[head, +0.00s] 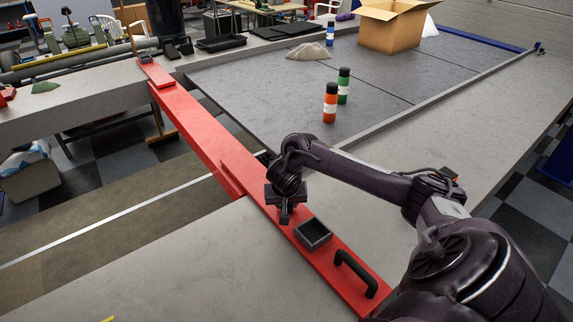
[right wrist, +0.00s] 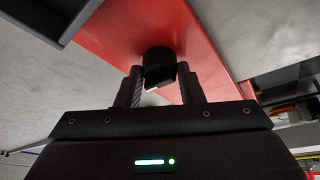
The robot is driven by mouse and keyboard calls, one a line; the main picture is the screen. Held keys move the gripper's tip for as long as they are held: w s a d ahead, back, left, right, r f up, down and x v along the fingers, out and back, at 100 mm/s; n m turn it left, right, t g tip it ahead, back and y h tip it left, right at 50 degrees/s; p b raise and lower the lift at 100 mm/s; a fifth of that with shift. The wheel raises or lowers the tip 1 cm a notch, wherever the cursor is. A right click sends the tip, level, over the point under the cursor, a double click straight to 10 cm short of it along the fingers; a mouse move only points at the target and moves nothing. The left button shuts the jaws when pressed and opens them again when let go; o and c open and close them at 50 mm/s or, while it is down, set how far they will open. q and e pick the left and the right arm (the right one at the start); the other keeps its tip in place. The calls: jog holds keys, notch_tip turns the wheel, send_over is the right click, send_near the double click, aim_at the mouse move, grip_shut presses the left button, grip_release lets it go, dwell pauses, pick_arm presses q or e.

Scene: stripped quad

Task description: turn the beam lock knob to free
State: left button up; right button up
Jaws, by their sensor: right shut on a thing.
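The red beam (head: 205,130) runs from the back left bench across a gap to the near bench. My right gripper (head: 285,214) points down at the near part of the beam, and it hides the knob in the head view. In the right wrist view, the black knob (right wrist: 158,62) stands on the red beam (right wrist: 120,32) between the two fingers of my right gripper (right wrist: 160,82), which is shut on it. A pale mark shows on the knob's near side. How far the knob is turned I cannot tell. My left gripper is not in view.
A small black tray (head: 313,234) and a black handle (head: 356,273) sit on the beam near my right gripper. Orange (head: 330,103) and green (head: 343,86) banded cylinders, a grey mound (head: 308,51) and a cardboard box (head: 392,27) stand on the grey mat beyond.

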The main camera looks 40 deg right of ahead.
jog(key=shift+n, duration=0.3)
jog(key=n, duration=0.2)
jog(key=n+t+y+p, duration=0.1)
jog(key=n, duration=0.1)
jog(key=shift+s+d+n+y, duration=0.15)
jog(key=shift+n+y, duration=0.15)
jog(key=n+y, duration=0.1)
jog(key=n, duration=0.3)
jog(key=shift+y+p, duration=0.35)
jog(key=shift+y, duration=0.05)
jog(key=n+y, duration=0.1)
jog(key=n, duration=0.3)
jog(key=shift+d+b, duration=0.15)
jog(key=shift+b, duration=0.2)
jog(key=n+y+b, duration=0.1)
jog(key=n, duration=0.1)
jog(key=n+y+b, duration=0.1)
jog(key=n, duration=0.1)
jog(key=shift+n+g, duration=0.4)
jog(key=o, duration=1)
jog(key=shift+c, duration=0.2)
jog(key=b+v, duration=0.2)
jog(key=v, duration=0.5)
jog(key=shift+d+r, duration=0.2)
jog(key=shift+r, duration=0.15)
